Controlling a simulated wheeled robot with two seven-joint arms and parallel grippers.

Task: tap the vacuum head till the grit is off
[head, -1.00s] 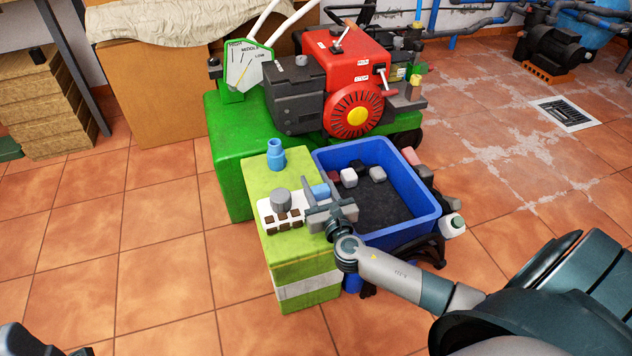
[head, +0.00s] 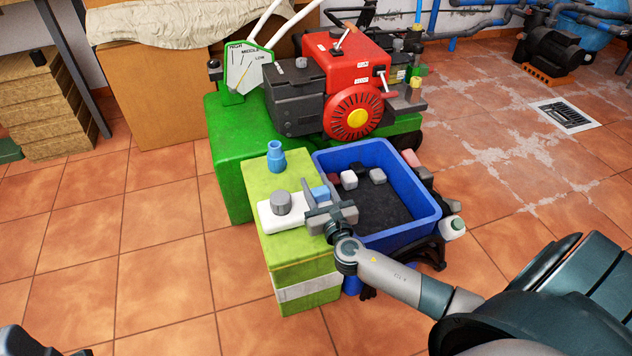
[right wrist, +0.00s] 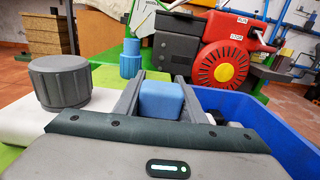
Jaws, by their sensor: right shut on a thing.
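The vacuum head appears to be the flat white piece (head: 267,216) with a round grey knob (head: 281,202), at the top of the lime-green box (head: 290,257). A light blue block (head: 320,192) is at its right end; the join is hidden. My right gripper (head: 322,202) is shut on this blue block. The right wrist view shows the block (right wrist: 162,101) between the two fingers, with the white piece (right wrist: 20,122) and knob (right wrist: 60,82) to the left. No brown grit shows on the white top.
A blue bin (head: 425,208) with dark contents and several small blocks stands right of the box. A blue nozzle (head: 276,157) stands on the box's back part. Behind is a green machine with a red engine (head: 345,70).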

